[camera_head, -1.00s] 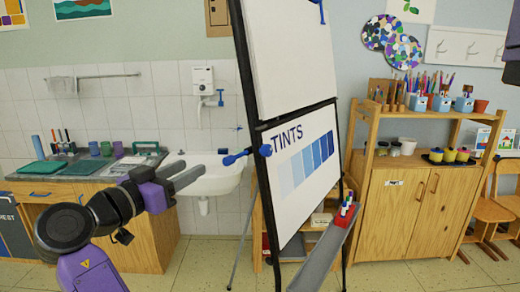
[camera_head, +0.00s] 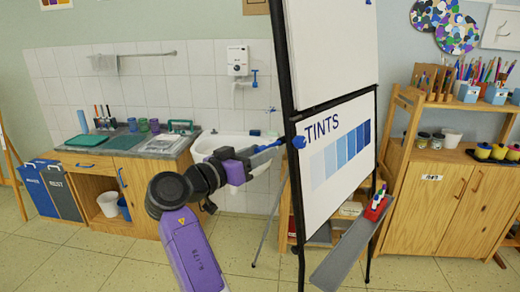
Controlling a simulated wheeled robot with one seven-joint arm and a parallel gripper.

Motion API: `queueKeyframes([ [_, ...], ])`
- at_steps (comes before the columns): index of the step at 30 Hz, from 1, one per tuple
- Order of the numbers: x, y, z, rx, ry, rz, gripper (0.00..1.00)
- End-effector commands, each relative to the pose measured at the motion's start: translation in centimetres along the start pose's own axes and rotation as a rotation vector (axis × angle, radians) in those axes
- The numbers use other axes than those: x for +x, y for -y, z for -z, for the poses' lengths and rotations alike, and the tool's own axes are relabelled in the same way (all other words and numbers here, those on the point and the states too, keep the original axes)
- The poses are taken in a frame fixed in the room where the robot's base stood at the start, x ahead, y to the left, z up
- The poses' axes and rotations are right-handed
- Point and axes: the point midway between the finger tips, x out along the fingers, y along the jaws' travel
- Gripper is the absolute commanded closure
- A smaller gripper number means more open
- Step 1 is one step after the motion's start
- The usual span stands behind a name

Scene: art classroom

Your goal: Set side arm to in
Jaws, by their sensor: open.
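A flip-chart easel (camera_head: 331,150) with a black frame and a "TINTS" sheet stands at the centre. Its blue side arm (camera_head: 270,147) sticks out to the left from a blue knob (camera_head: 299,142) on the left post. My gripper (camera_head: 267,158) is at the arm's outer part, with its fingers open beside or around it. Contact cannot be told, and the arm's outer end is partly hidden by my gripper.
A white sink (camera_head: 225,142) is on the tiled wall behind my gripper. A counter (camera_head: 140,148) stands at left with bins (camera_head: 50,188) beside it. The easel's grey tray (camera_head: 342,255) juts forward at right, near a wooden cabinet (camera_head: 425,205). Floor at front left is clear.

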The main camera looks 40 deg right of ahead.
Motion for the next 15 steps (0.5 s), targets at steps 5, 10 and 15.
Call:
queueKeyframes([
  [5,0.32,0.01,-0.04,0.0,0.0,0.0,0.57],
  [10,0.31,0.0,-0.04,0.0,0.0,0.0,0.65],
  [15,0.3,0.0,-0.03,0.001,0.0,0.0,0.98],
])
